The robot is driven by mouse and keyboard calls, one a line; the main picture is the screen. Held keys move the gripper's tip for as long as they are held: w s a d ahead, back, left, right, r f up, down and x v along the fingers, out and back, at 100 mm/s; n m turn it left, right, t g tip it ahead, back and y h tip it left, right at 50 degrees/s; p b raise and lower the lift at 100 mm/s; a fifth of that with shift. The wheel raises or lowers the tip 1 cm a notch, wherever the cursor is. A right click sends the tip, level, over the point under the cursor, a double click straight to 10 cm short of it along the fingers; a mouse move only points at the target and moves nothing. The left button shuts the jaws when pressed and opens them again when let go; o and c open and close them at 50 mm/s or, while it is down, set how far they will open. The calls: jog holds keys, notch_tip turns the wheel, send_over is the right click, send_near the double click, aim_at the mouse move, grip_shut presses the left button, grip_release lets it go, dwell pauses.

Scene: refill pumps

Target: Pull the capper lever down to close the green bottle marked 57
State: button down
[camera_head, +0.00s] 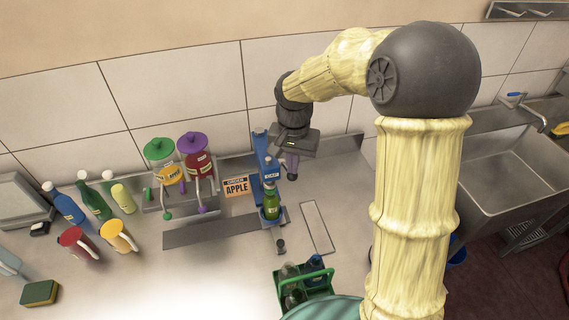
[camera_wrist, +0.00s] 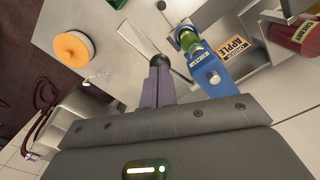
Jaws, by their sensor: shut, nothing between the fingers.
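The blue capper (camera_head: 262,160) stands on the counter, with a label on its front. The green bottle (camera_head: 270,205) stands upright under the capper head; its number is not readable. In the wrist view, the green bottle (camera_wrist: 189,40) shows beyond the blue capper (camera_wrist: 207,72). My gripper (camera_head: 291,172) is just right of the capper's upper part, pointing down. Its purple fingers are together and empty. A dark round knob (camera_wrist: 163,61), which looks like the lever's end, shows at the fingertips (camera_wrist: 159,66); whether they touch is unclear.
An order sign reading APPLE (camera_head: 236,186) stands left of the capper. Pumps with green (camera_head: 159,149) and purple (camera_head: 192,142) tops are farther left. A green crate of bottles (camera_head: 303,283) is in front. A pale strip (camera_head: 317,227) lies to the right, and a sink (camera_head: 500,170) is at far right.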

aim_at(294, 176)
jog(key=shift+s+f+b, duration=0.25)
jog(key=shift+f+b, duration=0.3)
jog(key=shift+f, duration=0.3)
jog(key=shift+s, duration=0.1)
jog(key=shift+s+d+f+b, duration=0.1)
jog(key=shift+s+f+b, duration=0.1)
jog(key=shift+f+b, duration=0.6)
jog(key=shift+f, duration=0.15)
jog(key=shift+s+f+b, duration=0.1)
jog(key=shift+f+b, duration=0.5)
jog(key=shift+f, duration=0.3)
